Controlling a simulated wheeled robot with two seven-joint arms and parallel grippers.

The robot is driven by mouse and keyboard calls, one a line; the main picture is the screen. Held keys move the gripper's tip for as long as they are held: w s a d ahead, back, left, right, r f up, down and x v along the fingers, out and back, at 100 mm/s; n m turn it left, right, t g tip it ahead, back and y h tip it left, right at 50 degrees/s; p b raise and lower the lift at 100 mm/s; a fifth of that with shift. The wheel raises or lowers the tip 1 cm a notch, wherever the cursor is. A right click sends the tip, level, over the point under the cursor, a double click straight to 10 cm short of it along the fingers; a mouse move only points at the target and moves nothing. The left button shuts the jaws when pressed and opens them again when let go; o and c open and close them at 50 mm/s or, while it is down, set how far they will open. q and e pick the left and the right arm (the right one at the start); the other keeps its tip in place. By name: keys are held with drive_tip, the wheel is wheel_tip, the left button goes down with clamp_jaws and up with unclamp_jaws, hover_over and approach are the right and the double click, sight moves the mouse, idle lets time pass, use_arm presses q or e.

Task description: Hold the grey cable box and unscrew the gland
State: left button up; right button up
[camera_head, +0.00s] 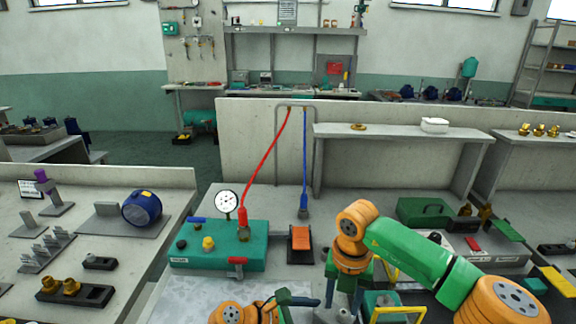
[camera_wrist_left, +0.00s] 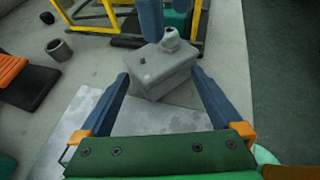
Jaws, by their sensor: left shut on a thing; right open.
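In the head view, the box (camera_head: 331,316) shows only partly at the bottom edge, and my left gripper (camera_head: 305,302) is partly cut off. My right gripper (camera_head: 344,296) is open and points down, its blue fingers just above the gland. I cannot tell whether they touch it.
An orange-topped black block (camera_head: 300,240) sits behind. A yellow-framed fixture (camera_head: 397,314) stands close right of the box. A green case (camera_head: 425,211) lies farther back right.

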sight(343, 312)
drive_tip(key=shift+w+d, duration=0.1)
drive_tip(key=shift+d, duration=0.25)
drive_tip(key=shift+f, duration=0.1)
drive_tip(key=shift+f, duration=1.6)
clamp_jaws()
